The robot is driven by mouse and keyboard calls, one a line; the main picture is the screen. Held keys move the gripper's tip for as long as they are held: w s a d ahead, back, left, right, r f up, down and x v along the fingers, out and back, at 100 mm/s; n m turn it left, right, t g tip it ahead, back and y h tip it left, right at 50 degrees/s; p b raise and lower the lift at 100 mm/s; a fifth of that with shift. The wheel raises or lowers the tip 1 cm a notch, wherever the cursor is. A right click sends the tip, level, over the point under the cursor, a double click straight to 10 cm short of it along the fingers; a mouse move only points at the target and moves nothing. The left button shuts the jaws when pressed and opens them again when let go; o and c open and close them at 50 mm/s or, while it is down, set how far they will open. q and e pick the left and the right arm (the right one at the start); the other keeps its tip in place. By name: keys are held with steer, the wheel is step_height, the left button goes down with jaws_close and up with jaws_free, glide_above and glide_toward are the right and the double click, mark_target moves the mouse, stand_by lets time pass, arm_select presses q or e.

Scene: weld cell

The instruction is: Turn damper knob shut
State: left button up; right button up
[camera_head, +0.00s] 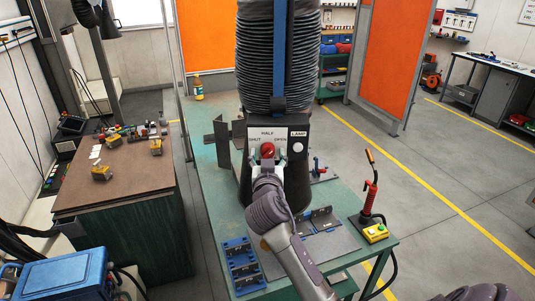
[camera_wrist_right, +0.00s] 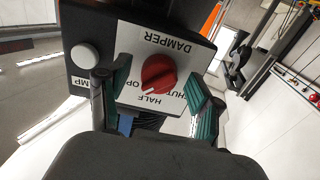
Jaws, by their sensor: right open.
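The red damper knob (camera_head: 267,149) sits on the dark control box under the ribbed hose. The box's white label plate (camera_head: 282,135) reads SHUT, HALF and OPEN. In the right wrist view the knob (camera_wrist_right: 158,73) has a pale mark that points toward HALF. My right gripper (camera_head: 267,160) is at the front of the box. In the wrist view its teal-padded fingers (camera_wrist_right: 160,92) stand open on either side of the knob, with gaps between pads and knob. My left gripper is out of view.
A white lamp button (camera_head: 298,147) is right of the knob. The green bench (camera_head: 215,185) carries a blue tray (camera_head: 242,262), metal brackets (camera_head: 316,221), a red-handled tool (camera_head: 370,192) and a yellow switch box (camera_head: 375,233). A brown-topped table (camera_head: 130,175) stands left.

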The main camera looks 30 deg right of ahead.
steer(key=c, duration=1.1)
steer(key=shift+c, duration=0.2)
steer(key=shift+n, duration=0.3)
steer(key=n, duration=0.2)
steer(key=shift+n, duration=0.3)
steer(key=n, duration=0.5)
steer(key=shift+s+n, duration=0.1)
steer(key=shift+n, duration=0.2)
steer(key=n, duration=0.4)
steer(key=shift+r+n, duration=0.1)
steer(key=shift+n, duration=2.5)
